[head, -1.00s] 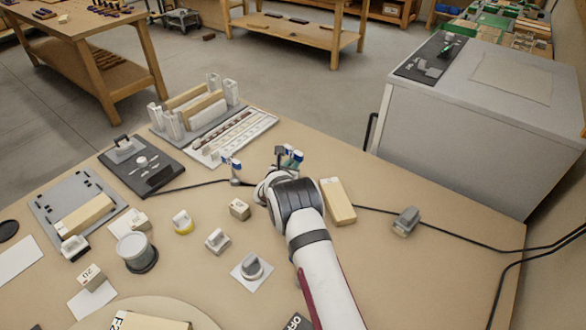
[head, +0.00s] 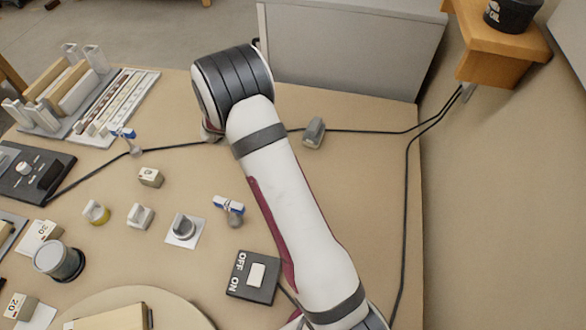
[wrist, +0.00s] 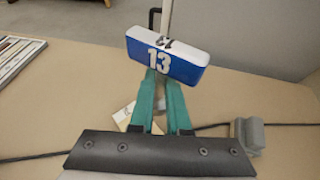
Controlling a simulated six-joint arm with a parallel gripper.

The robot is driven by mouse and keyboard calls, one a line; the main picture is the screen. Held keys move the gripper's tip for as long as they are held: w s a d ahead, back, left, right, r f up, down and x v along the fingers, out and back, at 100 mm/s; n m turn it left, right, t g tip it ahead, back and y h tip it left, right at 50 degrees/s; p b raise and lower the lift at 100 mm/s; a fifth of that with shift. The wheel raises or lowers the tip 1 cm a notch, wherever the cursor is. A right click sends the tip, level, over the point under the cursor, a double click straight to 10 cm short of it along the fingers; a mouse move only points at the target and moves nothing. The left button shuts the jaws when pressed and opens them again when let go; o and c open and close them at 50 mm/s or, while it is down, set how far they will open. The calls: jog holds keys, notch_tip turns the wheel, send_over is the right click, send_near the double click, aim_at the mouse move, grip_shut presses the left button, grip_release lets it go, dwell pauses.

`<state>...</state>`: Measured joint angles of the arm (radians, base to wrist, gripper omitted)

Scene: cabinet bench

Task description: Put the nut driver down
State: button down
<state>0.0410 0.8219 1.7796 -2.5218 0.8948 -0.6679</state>
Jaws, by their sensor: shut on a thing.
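The nut driver (wrist: 168,62) has a blue and white head marked 13. In the wrist view it stands up between the green fingers of my gripper (wrist: 158,88), which is shut on it. Its lower part is hidden. In the head view my own arm hides the gripper and the held driver. Two similar blue and white tools stand on the bench, one near the cable (head: 125,135) and one beside the dial (head: 230,209).
A grey block (head: 313,133) sits on a black cable right of my arm. A cream piece (wrist: 124,117) lies below the fingers. An ON/OFF switch box (head: 253,276) is nearer. The bench's right side is mostly clear. A grey cabinet (head: 350,45) stands behind.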

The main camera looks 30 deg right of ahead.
jog(key=s+d+m+g+h, duration=0.25)
jog(key=s+m+g, duration=0.25)
jog(key=s, duration=0.6)
jog(key=s+d+m+g+h, duration=0.1)
jog(key=s+d+m+g, duration=0.35)
jog(key=s, duration=0.65)
jog(key=s+d+m+g+h, duration=0.2)
jog(key=s+m+g, duration=0.35)
jog(key=s, duration=0.55)
jog(key=shift+n+y, duration=0.25)
jog(key=shift+n, duration=0.15)
jog(key=w+a+f, duration=0.3)
jog(key=w+f, duration=0.1)
jog(key=w, duration=0.1)
jog(key=w+a+f, duration=0.2)
jog(key=w, duration=0.1)
jog(key=shift+w+a, duration=0.15)
jog(key=shift+a, duration=0.15)
jog(key=f, duration=0.4)
jog(key=shift+w+a, duration=0.2)
jog(key=shift+w, duration=0.15)
jog(key=shift+f, duration=0.3)
jog(key=c, duration=0.9)
grip_release()
jog(key=shift+f, duration=0.1)
